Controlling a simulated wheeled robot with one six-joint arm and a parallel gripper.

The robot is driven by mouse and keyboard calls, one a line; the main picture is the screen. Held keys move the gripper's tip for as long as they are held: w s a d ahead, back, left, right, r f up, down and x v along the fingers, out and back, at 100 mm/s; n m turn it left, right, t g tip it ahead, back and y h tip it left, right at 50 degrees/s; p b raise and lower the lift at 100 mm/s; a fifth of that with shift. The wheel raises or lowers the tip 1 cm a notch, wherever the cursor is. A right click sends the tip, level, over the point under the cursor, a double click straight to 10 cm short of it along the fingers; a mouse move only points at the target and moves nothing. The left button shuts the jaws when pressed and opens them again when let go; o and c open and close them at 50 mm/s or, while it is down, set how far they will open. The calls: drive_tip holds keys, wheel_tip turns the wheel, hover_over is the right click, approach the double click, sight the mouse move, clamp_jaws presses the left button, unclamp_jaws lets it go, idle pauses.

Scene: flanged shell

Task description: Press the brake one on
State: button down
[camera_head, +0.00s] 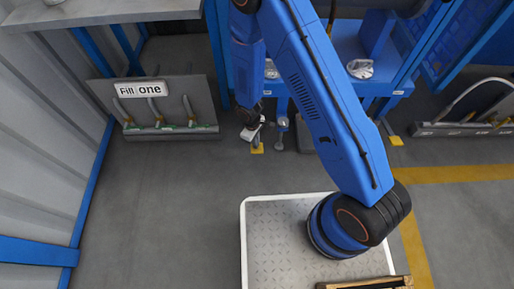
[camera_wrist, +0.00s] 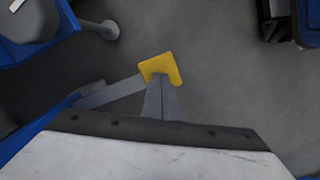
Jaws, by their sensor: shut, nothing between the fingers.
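A yellow pedal pad (camera_head: 257,148) sits low at the front of the blue frame, just under my gripper (camera_head: 256,139) in the head view. No brake label is readable, so I cannot tell from lettering that it is brake one. In the wrist view the same yellow pad (camera_wrist: 174,67) is at the end of a grey lever (camera_wrist: 110,92). My gripper (camera_wrist: 162,84) is shut and empty, pointing down at the pad. The fingertips overlap the pad's near edge in the picture. I cannot tell whether they touch it.
A second yellow pad (camera_head: 396,141) is to the right on the same blue frame (camera_head: 345,45). A grey panel with a "Fill one" sign (camera_head: 140,88) and several levers stands at the left. A white-rimmed plate (camera_head: 275,240) lies under my arm. The grey floor at left is clear.

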wheel_tip(320, 180, down, 3)
drive_tip(key=shift+f, duration=0.2)
drive_tip(key=shift+r, duration=0.1)
drive_tip(key=shift+w+a+r, duration=0.25)
drive_tip(key=shift+w+a, duration=0.15)
drive_tip(key=shift+a, duration=0.25)
drive_tip(key=shift+w+a+r, duration=0.25)
drive_tip(key=shift+w+a, duration=0.15)
drive_tip(key=shift+a, duration=0.2)
wheel_tip(320, 180, up, 12)
drive_tip(key=a, duration=0.1)
drive_tip(key=shift+w, duration=0.3)
drive_tip(key=shift+s, duration=0.1)
